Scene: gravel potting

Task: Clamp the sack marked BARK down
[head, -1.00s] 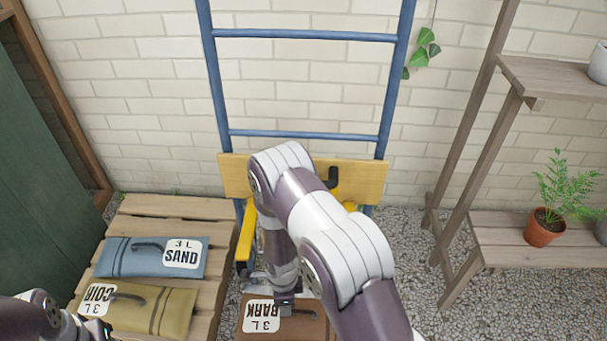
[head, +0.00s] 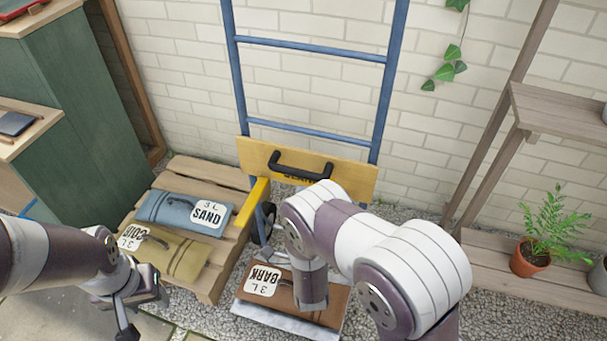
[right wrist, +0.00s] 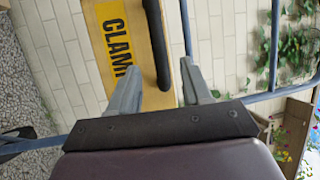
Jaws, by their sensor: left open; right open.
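The brown sack marked BARK (head: 322,302) lies on the pale metal toe plate (head: 285,325) of a blue hand truck (head: 233,65). My right arm partly covers it. The yellow clamp board (head: 350,178) with a black handle (head: 300,167) sits across the truck's uprights, above and behind the sack. In the right wrist view the board, lettered CLAMP (right wrist: 118,45), and its handle (right wrist: 157,45) are ahead of my right gripper (right wrist: 159,68), which is open with nothing held. In the head view that gripper is hidden. My left gripper (head: 142,302) is open and empty near the pallet's front.
Sacks marked SAND (head: 165,208) and COIR (head: 175,255) lie on a wooden pallet (head: 205,168) at the left. A wooden shelf (head: 485,245) with a potted fern (head: 530,257) is at the right. Gravel lies between.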

